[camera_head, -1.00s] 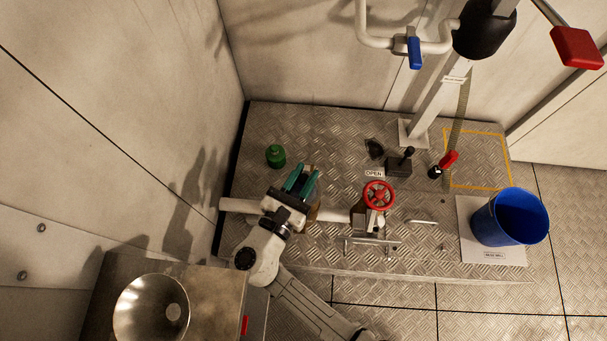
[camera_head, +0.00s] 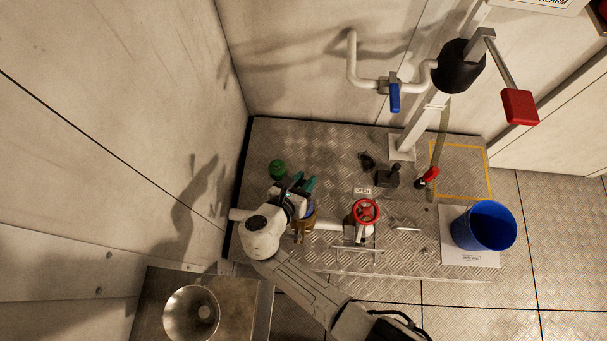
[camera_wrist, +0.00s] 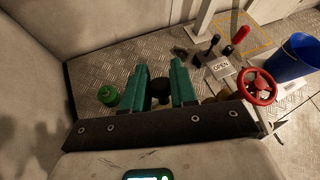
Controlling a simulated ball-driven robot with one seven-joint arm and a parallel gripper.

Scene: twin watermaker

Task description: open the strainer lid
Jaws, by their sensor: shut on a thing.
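My gripper (camera_head: 302,184) is over the strainer on the white pipe, left of the red handwheel. Its teal fingers also show in the wrist view (camera_wrist: 158,76), on either side of a dark rounded piece (camera_wrist: 160,88), which seems to be the strainer lid's knob. The gripper is shut on it. The brown strainer body (camera_head: 302,230) shows just below the gripper in the head view. The rest of the lid is hidden by my gripper, so I cannot tell whether it is seated or loosened.
A green bottle-like object (camera_head: 278,169) stands left of the gripper. A red handwheel (camera_head: 366,211), black lever (camera_head: 388,176) and red-tipped lever (camera_head: 428,177) are to the right. A blue bucket (camera_head: 484,226) stands far right, a metal bowl (camera_head: 191,313) at lower left. Walls close the left and back.

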